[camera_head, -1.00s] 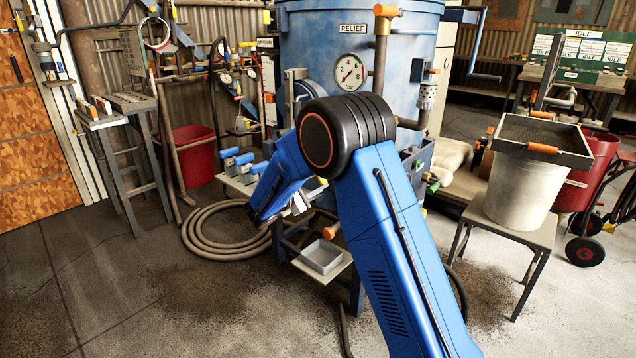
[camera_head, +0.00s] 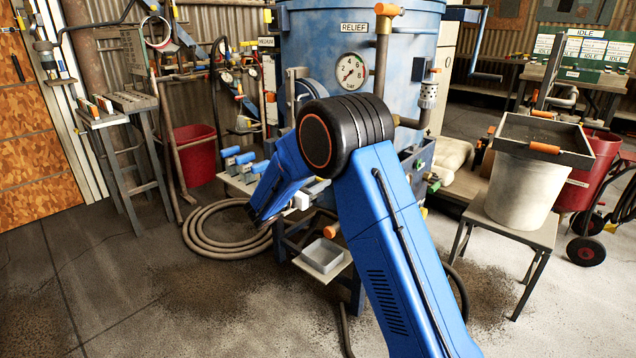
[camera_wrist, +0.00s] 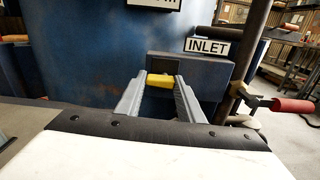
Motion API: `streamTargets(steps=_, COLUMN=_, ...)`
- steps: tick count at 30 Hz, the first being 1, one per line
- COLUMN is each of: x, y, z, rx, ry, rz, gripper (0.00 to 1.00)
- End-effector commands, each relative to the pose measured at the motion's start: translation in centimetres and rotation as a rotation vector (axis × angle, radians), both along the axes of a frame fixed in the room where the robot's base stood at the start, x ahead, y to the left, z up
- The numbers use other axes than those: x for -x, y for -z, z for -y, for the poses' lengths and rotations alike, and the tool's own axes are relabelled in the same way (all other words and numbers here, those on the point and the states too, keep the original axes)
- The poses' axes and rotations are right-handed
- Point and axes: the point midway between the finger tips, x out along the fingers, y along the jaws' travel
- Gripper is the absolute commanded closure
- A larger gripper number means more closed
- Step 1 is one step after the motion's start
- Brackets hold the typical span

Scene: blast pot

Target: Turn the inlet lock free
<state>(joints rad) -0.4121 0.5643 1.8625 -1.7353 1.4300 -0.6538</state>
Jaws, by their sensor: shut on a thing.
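The inlet lock is a small yellow piece (camera_wrist: 160,80) on the blue-grey box below the INLET label (camera_wrist: 207,46) in the wrist view. My gripper (camera_wrist: 160,86) is shut on this yellow piece, with one grey finger on each side of it. In the head view my arm hides the inlet area and the gripper's fingers. The blue pot (camera_head: 445,60) stands behind my arm, with a RELIEF label and a round gauge (camera_head: 352,70) on its front.
A pipe with a red-handled lever (camera_wrist: 292,105) is right of the inlet box. In the head view, a small table with a bucket and tray (camera_head: 520,190) stands right, a coiled hose (camera_head: 212,240) lies left on the floor, and a grey tray (camera_head: 322,256) sits low before the pot.

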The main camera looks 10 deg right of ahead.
Motion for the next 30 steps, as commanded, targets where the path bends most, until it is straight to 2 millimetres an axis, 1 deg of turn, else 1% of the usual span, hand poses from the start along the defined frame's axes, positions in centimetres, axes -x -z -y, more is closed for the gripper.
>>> streamTargets(steps=7, x=0.08, y=0.27, z=-0.10, rx=0.032, ry=-0.001, rz=-0.049, gripper=0.88)
streamTargets(steps=20, x=0.08, y=0.28, z=-0.10, rx=0.038, ry=-0.001, rz=-0.057, gripper=0.88)
streamTargets(steps=21, x=0.08, y=0.28, z=-0.10, rx=0.038, ry=-0.001, rz=-0.057, gripper=0.61)
streamTargets(steps=23, x=0.08, y=0.26, z=-0.10, rx=0.038, ry=-0.001, rz=-0.055, gripper=0.47)
streamTargets(steps=30, x=0.04, y=0.15, z=-0.05, rx=0.037, ry=0.000, rz=-0.053, gripper=0.47)
